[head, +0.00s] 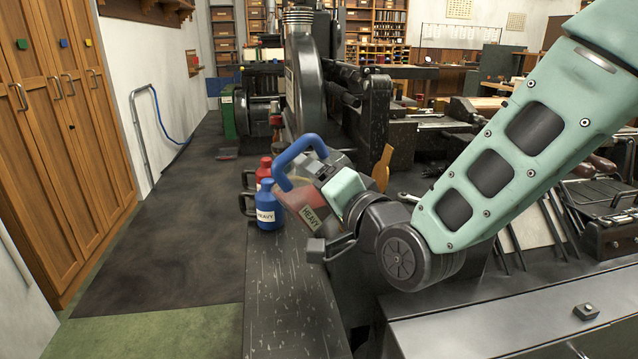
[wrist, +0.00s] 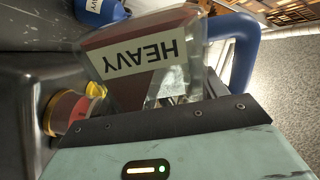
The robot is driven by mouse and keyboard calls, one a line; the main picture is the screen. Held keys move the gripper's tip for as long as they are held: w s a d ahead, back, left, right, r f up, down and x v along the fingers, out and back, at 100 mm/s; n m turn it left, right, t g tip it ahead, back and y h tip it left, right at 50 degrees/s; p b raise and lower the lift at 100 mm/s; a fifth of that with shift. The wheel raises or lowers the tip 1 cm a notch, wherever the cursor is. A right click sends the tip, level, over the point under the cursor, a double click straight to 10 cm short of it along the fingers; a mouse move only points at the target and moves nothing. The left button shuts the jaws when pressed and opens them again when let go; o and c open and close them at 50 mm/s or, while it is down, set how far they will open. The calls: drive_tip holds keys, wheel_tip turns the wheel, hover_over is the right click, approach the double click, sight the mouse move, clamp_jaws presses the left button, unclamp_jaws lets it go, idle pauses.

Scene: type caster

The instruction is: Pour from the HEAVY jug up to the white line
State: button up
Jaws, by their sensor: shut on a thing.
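My gripper (head: 326,174) is shut on a clear jug (head: 292,202) with a thick blue handle (head: 297,150) and a HEAVY label. The jug is strongly tilted above the dark bench and holds dark red liquid. In the wrist view the jug (wrist: 125,85) fills the upper middle, its label upside down, the blue handle (wrist: 240,50) to its right. A small round vessel (wrist: 68,112) with reddish contents and a yellow part by its rim shows at left, partly hidden by my gripper. I cannot make out a white line or a stream.
A blue labelled bottle (head: 269,212) stands on the bench (head: 285,290) close left of the jug, with a red bottle (head: 263,170) behind it. Dark machinery (head: 375,110) stands behind. The bench's near stretch is clear. Wooden cabinets (head: 60,120) line the left.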

drive_tip(key=shift+w+d+r+m, duration=0.2)
drive_tip(key=shift+r+m, duration=0.3)
drive_tip(key=shift+m, duration=0.35)
drive_tip(key=shift+w+d+r+m, duration=0.2)
drive_tip(key=shift+r+m, duration=0.3)
drive_tip(key=shift+m, duration=0.35)
idle(2.5)
drive_tip(key=shift+s+f, duration=0.1)
idle(1.7)
